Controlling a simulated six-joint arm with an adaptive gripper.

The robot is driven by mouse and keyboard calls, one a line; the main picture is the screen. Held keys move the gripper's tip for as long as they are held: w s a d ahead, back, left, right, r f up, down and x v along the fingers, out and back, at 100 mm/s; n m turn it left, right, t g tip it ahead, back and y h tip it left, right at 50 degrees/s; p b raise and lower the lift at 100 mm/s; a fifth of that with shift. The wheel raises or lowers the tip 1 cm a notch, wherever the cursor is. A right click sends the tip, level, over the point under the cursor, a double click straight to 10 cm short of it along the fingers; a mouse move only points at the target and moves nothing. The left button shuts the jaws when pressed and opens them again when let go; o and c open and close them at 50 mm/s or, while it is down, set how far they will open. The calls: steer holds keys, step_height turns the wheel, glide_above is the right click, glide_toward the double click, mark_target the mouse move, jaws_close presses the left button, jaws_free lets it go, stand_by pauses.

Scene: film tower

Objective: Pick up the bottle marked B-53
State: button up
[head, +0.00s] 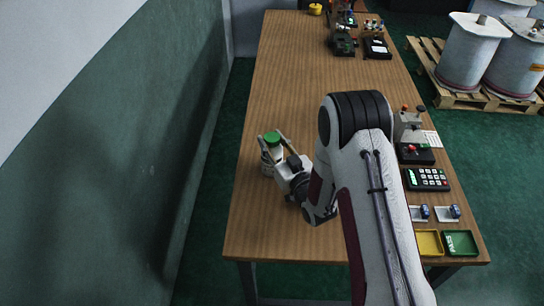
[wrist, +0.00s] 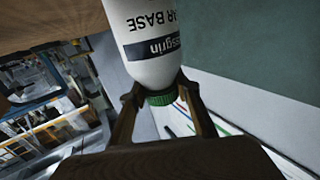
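A white bottle with a green cap (head: 271,138) stands upright at the left side of the wooden table, between the fingers of my gripper (head: 274,140). The bottle (wrist: 152,45) also shows in the wrist view, upside down there, its base cut off by the top edge. Its dark label band and printing ending in "AR BASE" are partly visible; no B-53 mark shows. In the wrist view my gripper's fingers (wrist: 160,90) lie on both sides of the bottle near the cap. I cannot tell whether they press on it, or whether the bottle touches the table.
Devices (head: 343,44) stand at the back. A green wall (head: 150,130) runs along the left.

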steer(key=shift+r, duration=0.1)
jaws_close()
steer(key=shift+r, duration=0.15)
steer(key=shift+r, duration=4.85)
steer(key=shift+d, duration=0.1)
